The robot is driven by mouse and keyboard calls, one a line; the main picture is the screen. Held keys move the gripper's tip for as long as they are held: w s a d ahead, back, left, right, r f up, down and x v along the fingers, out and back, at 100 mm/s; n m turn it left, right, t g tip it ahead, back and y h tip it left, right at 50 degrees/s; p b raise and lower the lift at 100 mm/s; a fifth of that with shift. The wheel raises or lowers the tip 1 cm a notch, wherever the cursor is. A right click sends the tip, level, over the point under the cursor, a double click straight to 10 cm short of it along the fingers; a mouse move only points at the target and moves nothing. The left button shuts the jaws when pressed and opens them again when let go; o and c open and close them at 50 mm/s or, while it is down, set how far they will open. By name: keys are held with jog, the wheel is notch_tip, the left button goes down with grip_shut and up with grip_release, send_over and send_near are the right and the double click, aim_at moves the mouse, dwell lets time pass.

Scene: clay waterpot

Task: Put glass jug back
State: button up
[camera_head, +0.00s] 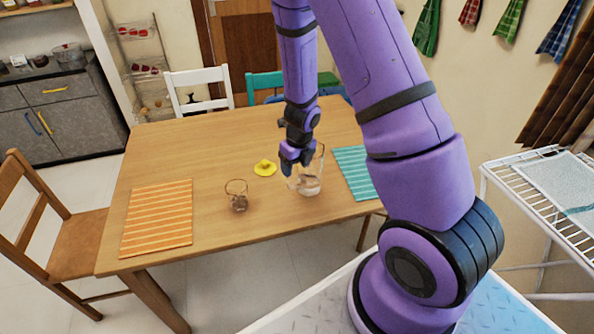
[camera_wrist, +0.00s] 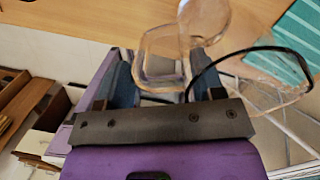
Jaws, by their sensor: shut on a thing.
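The clear glass jug (camera_head: 308,184) is at the right part of the wooden table (camera_head: 200,160), beside the teal striped mat. My gripper (camera_head: 297,158) points down at the jug's upper left side and is shut on it. In the wrist view, clear glass parts of the jug (camera_wrist: 163,62) show at and beyond my gripper (camera_wrist: 165,75). The fingertips are partly hidden, and the exact grip is hard to make out. I cannot tell whether the jug's base touches the table.
A small glass with brown contents (camera_head: 238,199) and a yellow object (camera_head: 265,168) stand left of the jug. An orange striped mat (camera_head: 157,217) lies at the left, a teal striped mat (camera_head: 354,170) at the right. Chairs surround the table. A white wire rack (camera_head: 520,177) stands right.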

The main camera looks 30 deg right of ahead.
aim_at(304, 174)
jog(key=shift+w+d+f, duration=0.1)
jog(key=shift+w+d, duration=0.45)
jog(key=shift+d, duration=0.15)
jog(key=shift+a+f, duration=0.1)
jog(key=shift+f, duration=1.6)
jog(key=o, duration=1.5)
jog(key=shift+s+f, duration=0.1)
